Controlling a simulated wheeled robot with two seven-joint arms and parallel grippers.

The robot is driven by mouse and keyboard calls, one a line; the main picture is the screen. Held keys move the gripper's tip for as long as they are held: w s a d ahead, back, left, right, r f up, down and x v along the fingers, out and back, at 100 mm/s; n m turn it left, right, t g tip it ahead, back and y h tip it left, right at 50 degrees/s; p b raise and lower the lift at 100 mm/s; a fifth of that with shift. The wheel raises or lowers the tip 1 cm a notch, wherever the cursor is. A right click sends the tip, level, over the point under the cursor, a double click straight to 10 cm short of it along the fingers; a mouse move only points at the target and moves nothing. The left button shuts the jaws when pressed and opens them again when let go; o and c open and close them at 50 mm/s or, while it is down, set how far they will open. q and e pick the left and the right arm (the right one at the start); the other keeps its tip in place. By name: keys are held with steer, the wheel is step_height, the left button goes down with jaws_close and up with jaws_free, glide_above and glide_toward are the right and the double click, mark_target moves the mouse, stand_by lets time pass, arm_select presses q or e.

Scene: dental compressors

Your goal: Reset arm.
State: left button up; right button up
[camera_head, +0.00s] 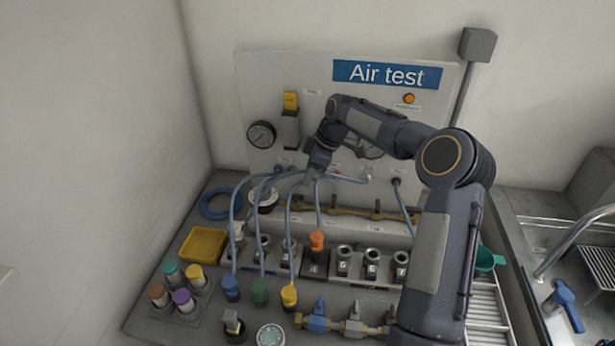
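My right arm comes in from the lower right, bends at its elbow and reaches left across the Air test panel (270,80). My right gripper (312,178) points down in front of the lower part of the panel, among the blue hoses (236,200). The fingers are small and partly merged with the hoses, so I cannot tell whether they are open or shut. My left gripper is not in view.
A pressure gauge (261,134) and a yellow-topped valve (290,103) are on the panel. Blue, green, yellow and orange connectors (317,241) end the hoses. A yellow tray (203,245) and colored-cap jars (183,299) stand left. A sink (560,250) lies right.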

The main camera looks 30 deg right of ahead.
stand_by(0.3)
steer(key=s+a+r+m+t+h, duration=0.1)
steer(key=s+a+r+m, duration=0.15)
steer(key=s+r, duration=0.4)
steer(key=s+a+r+m, duration=0.2)
steer(key=s+a+r, duration=0.2)
steer(key=s, duration=0.6)
steer(key=s+a+f+m, duration=0.1)
steer(key=s+a+m, duration=0.1)
steer(key=s, duration=0.4)
steer(key=s+a+f+m+t, duration=0.1)
steer(key=s+a+f+m, duration=0.1)
steer(key=s, duration=0.5)
steer(key=s+a+f+m+t+y, duration=0.1)
steer(key=s+a+f+m, duration=0.1)
steer(key=s+m, duration=0.2)
steer(key=shift+s+a+f, duration=0.25)
steer(key=shift+s, duration=1.4)
steer(key=shift+o, duration=0.3)
